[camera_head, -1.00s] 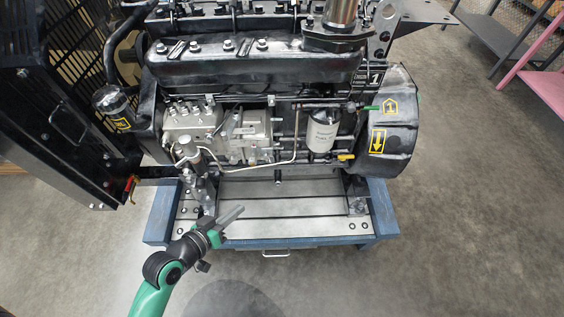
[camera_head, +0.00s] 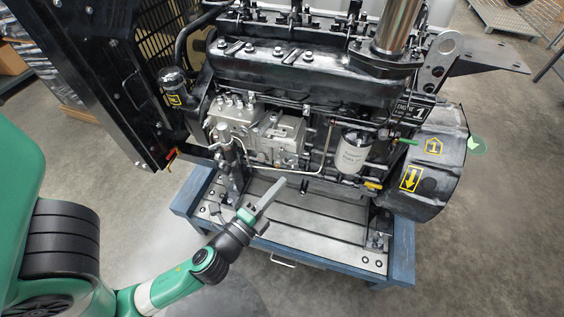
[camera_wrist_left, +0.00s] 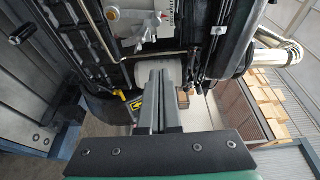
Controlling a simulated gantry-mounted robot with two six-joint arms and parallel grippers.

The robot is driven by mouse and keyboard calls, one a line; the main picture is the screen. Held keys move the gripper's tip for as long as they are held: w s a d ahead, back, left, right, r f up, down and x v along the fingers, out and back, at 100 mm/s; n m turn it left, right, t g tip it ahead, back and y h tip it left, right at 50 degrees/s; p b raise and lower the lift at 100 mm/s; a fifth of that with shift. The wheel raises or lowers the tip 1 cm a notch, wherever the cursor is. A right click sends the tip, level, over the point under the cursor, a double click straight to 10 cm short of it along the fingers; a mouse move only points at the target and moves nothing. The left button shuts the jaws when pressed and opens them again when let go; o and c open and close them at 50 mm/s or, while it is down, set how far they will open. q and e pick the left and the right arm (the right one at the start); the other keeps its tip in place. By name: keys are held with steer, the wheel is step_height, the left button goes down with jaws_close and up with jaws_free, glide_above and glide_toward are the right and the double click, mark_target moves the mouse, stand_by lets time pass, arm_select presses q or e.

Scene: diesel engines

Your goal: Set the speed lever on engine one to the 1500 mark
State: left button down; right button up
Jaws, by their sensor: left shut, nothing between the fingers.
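Engine one (camera_head: 300,75), black with a "1" plate (camera_head: 417,111), stands on a blue-framed stand. The silver injection pump (camera_head: 258,132) is on its near side, at left of the white filter (camera_head: 352,152). I cannot make out the speed lever or the 1500 mark for certain. My left gripper (camera_head: 278,184) is shut and empty, in front of the pump and below it in the picture, apart from the engine. In the left wrist view its closed fingers (camera_wrist_left: 157,98) point at the engine side, and a silver part with small red lettering (camera_wrist_left: 163,18) shows above them.
A thin fuel pipe (camera_head: 285,170) runs below the pump. A black radiator frame (camera_head: 105,75) stands left of the engine. The stand's slotted metal top (camera_head: 310,222) is open below the engine. A green-tipped handle (camera_head: 405,141) and a yellow one (camera_head: 373,185) stick out at right.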

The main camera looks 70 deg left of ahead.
arm_select(q)
steer(key=p+x, duration=0.1)
steer(key=x, duration=0.6)
steer(key=shift+w+a+r, duration=0.2)
steer(key=shift+w+a, duration=0.05)
steer(key=shift+w, duration=0.05)
steer(key=s+a+p, duration=0.2)
steer(key=s, duration=0.1)
steer(key=shift+p, duration=0.4)
steer(key=shift+s+a+f, duration=0.15)
steer(key=shift+f, duration=0.05)
arm_select(e)
step_height(320, 180, up, 4)
steer(key=shift+r, duration=0.2)
